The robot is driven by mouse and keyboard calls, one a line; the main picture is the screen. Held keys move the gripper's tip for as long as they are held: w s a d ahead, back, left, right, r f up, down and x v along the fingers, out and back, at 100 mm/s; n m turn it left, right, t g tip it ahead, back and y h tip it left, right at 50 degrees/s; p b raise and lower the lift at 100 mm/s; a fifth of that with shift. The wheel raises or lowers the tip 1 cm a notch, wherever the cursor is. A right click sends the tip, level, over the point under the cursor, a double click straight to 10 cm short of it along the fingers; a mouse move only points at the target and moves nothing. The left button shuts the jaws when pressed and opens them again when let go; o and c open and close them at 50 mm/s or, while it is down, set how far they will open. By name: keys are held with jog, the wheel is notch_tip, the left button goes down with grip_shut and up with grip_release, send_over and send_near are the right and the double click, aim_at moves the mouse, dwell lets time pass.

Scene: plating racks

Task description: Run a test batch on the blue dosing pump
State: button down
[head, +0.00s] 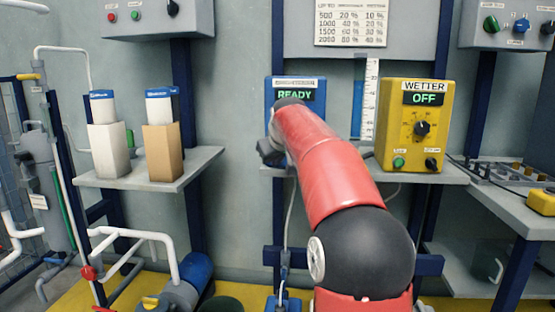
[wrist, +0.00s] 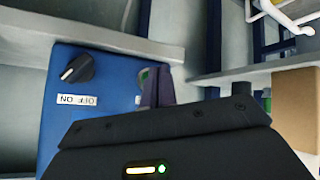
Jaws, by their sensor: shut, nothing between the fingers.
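The blue dosing pump (head: 319,105) stands on the middle shelf with its display (head: 296,95) lit green and reading READY. My red arm hides most of its front. A green button (wrist: 143,77) shows partly behind the fingers. My gripper (wrist: 158,86) is shut and empty, its tips at or just in front of that button. I cannot tell whether they touch. The head view hides the gripper behind the arm.
A yellow box (head: 408,150) labelled WETTER, reading OFF, stands close right of the pump. A white scale (head: 370,95) is between them. The left shelf (head: 105,180) holds white and brown cartons. A hose runs below the pump.

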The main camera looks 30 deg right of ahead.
jog(key=shift+w+d+r, duration=0.1)
dwell(0.3)
jog(key=shift+w+d+p, duration=0.15)
jog(key=shift+w+p, duration=0.1)
jog(key=shift+p, duration=0.25)
jog(key=shift+w+d+p, duration=0.3)
jog(key=shift+w+p, duration=0.1)
jog(key=shift+p, duration=0.1)
dwell(0.4)
dwell(0.4)
jog(key=shift+s+a+b, duration=0.55)
jog(key=shift+s+b, duration=0.1)
jog(key=shift+s, duration=0.1)
jog(key=shift+s, duration=0.1)
jog(key=s+a+b, duration=0.1)
jog(key=s+b, duration=0.1)
jog(key=s+a+b, duration=0.1)
jog(key=s, duration=0.1)
jog(key=shift+a, duration=0.35)
